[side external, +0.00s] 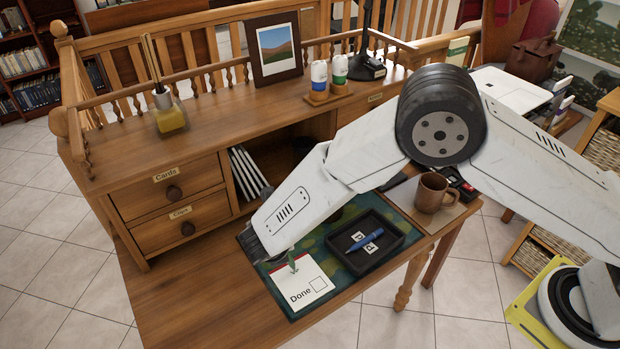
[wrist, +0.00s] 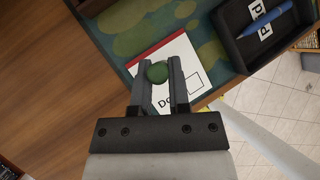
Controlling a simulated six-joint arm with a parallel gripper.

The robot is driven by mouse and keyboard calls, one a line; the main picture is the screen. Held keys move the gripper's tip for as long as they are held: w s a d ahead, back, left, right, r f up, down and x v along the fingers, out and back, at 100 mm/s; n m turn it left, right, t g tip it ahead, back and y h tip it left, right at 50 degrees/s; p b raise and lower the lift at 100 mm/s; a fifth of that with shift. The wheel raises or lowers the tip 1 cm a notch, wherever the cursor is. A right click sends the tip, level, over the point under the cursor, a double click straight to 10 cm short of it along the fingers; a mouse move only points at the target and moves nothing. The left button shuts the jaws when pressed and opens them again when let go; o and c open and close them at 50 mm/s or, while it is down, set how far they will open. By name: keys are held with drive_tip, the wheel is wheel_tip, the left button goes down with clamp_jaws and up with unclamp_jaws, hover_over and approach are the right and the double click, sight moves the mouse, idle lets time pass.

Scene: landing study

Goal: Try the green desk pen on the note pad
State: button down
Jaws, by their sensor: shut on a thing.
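The green desk pen (wrist: 157,72) is seen end-on in the wrist view, as a round green top between my two fingers. My gripper (wrist: 158,66) is shut on it above the note pad (wrist: 165,50). In the side view a short green length of the pen (side external: 293,263) shows at the pad's upper part, below my wrist. I cannot tell whether its tip touches the paper. The white note pad (side external: 302,284) has a red top edge, the word Done and a box outline.
A brown mug (side external: 433,192) stands farther right. Drawers (side external: 166,189) rise behind left. Bare desktop (side external: 195,285) is clear at left.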

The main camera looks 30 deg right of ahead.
drive_tip(key=shift+r, duration=2.85)
